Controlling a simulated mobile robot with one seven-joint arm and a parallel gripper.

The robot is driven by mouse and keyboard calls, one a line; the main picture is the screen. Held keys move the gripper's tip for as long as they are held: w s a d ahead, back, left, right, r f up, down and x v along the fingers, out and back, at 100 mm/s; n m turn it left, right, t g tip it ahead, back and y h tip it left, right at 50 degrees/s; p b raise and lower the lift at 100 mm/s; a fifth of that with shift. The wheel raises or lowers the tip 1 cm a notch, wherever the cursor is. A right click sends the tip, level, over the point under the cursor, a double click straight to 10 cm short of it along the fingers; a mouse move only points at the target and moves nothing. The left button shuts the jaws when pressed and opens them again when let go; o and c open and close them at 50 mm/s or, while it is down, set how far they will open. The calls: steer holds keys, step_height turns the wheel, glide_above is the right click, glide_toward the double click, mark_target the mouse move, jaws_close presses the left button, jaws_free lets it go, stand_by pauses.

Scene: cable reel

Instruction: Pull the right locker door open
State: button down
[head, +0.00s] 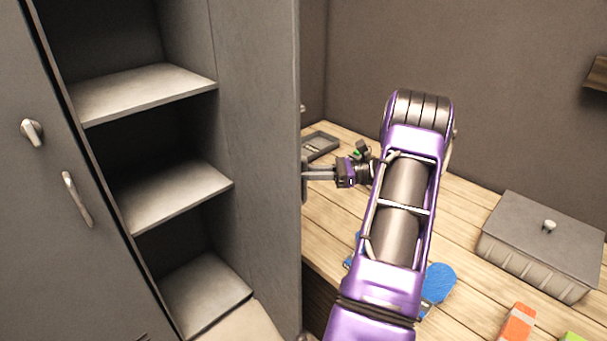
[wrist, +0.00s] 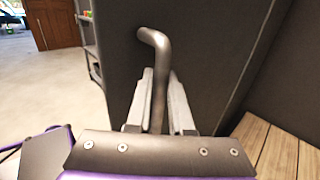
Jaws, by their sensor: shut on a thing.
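The right locker door (head: 257,160) stands wide open in the head view, swung out to the right of the shelves. Its outer face (wrist: 190,50) fills the middle of the wrist view. The bent metal door handle (wrist: 158,75) runs between the two fingers of my gripper (wrist: 155,98), which is shut on it. In the head view my gripper (head: 318,173) reaches the door's outer side from the right; the handle there is mostly hidden by the door edge. The locker's shelves (head: 150,90) are exposed and look empty.
The left locker door (head: 35,200) is closed, with a knob and a handle. A wooden bench (head: 465,215) right of the locker holds a lidded grey box (head: 545,245), a small dark tray (head: 319,145), a blue item (head: 438,283) and an orange item (head: 517,322).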

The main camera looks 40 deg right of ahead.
steer(key=shift+w+d+r, duration=0.15)
steer(key=shift+d, duration=0.15)
stand_by(0.5)
steer(key=c, duration=0.8)
jaws_free()
steer(key=shift+d, duration=0.15)
steer(key=v, duration=1.7)
steer(key=shift+d+b, duration=0.2)
steer(key=shift+b, duration=0.25)
steer(key=shift+w, duration=0.1)
